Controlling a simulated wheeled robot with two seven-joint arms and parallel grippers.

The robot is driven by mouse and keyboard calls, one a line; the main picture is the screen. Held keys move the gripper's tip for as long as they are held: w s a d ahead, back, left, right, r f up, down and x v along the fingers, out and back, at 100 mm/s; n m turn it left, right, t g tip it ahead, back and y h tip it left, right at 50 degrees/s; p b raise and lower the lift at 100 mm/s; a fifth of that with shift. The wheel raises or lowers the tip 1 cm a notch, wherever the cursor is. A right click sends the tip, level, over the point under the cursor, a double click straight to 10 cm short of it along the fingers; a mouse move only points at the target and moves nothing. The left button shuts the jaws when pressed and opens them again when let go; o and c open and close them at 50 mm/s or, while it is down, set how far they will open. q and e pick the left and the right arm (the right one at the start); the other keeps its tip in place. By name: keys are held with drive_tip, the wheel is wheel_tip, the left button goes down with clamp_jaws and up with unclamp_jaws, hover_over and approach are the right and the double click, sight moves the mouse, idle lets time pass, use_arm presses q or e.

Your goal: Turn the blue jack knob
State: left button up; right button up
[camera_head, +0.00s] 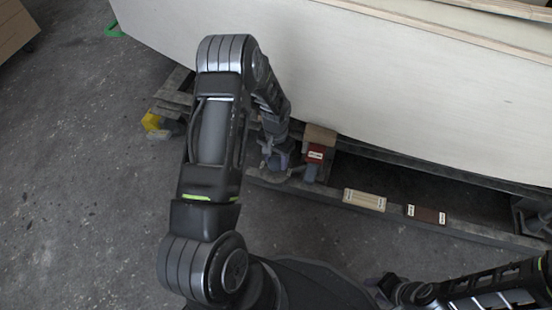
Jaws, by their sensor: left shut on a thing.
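My left arm reaches forward and down to the foot of the plywood hull (400,85). My left gripper (277,164) is low beside the hull's support beam, shut on the blue jack knob (285,161). Only a small bluish patch of the knob shows between the dark fingers; the rest is hidden by the gripper and wrist.
A grey beam (325,196) runs under the hull. On it lie a light ribbed block (364,200) and a dark brown block (426,215). A red-brown block (315,154) stands right of my left gripper. A yellow item (152,121) is at left. The floor (80,200) at left is open.

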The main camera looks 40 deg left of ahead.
sight(276, 162)
use_arm(q)
drive_tip(key=shift+n, duration=0.3)
drive_tip(key=o, duration=1.4)
drive_tip(key=shift+r, duration=0.1)
wheel_tip(276, 162, up, 8)
drive_tip(key=p, duration=0.3)
drive_tip(key=shift+f, duration=0.2)
